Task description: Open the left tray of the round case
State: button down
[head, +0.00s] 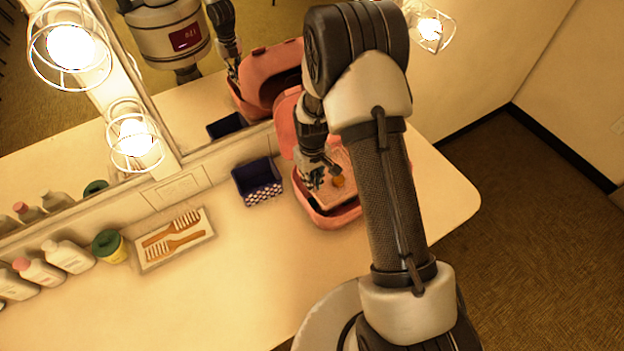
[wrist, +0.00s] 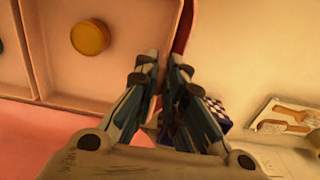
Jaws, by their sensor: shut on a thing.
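The round case (head: 318,217) is pink and stands with its lid (head: 286,122) up against the mirror side of the counter. A pale pink tray (head: 326,203) with a round orange-yellow thing (head: 338,181) lies in it. In the wrist view the tray (wrist: 100,104) has dividers, and the yellow round piece (wrist: 90,37) sits in one compartment. My gripper (wrist: 165,56) points down at the tray's outer wall beside the red case rim (wrist: 184,25). Its fingers are close together, shut on that wall; the contact is partly hidden. In the head view my gripper (head: 317,186) is over the case's left part.
A dark blue basket (head: 257,182) stands just left of the case. Combs on a white tray (head: 203,246), a green-lidded jar (head: 110,246) and several bottles (head: 68,256) stand farther left. The mirror and caged lamps (head: 134,138) border the back. The front counter is clear.

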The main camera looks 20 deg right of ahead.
dwell(0.4)
jog(key=s+a, duration=0.2)
jog(key=a, duration=0.6)
jog(key=shift+a+b, duration=0.2)
jog(key=shift+b, duration=0.1)
jog(key=shift+s, duration=0.1)
jog(key=c, duration=1.7)
grip_release()
notch_tip(320, 180, up, 12)
jog(key=shift+r, duration=0.1)
